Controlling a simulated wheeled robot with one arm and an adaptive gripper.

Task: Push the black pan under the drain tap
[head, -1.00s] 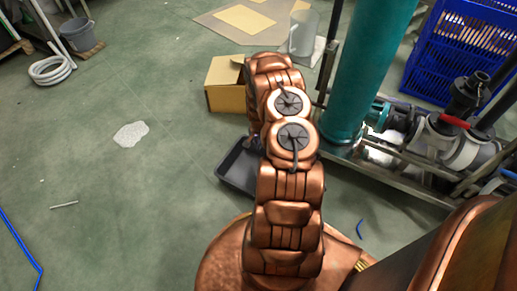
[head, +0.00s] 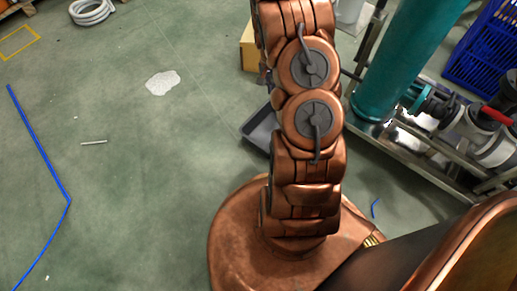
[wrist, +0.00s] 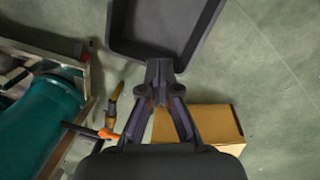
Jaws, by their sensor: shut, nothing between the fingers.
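The black pan (wrist: 195,48), a dark shallow tray, lies on the floor at the top of the wrist view, partly cut off by the frame. In the head view my arm hides much of the pan (head: 257,131). My gripper (wrist: 159,66) is shut and empty, its tips over or against the pan's near rim; contact is unclear. A brass-coloured fitting (wrist: 115,100), perhaps the drain tap, shows left of my gripper, with an orange part (wrist: 107,133) close below it. My arm hides the gripper in the head view, and I cannot make out the tap there.
A cardboard box (wrist: 212,125) stands right of my gripper, close to the fingers. A teal column (head: 407,60) on a metal frame (head: 420,160) with pipework stands to the right in the head view. A blue crate (head: 485,50) is behind it. The floor at left is mostly clear.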

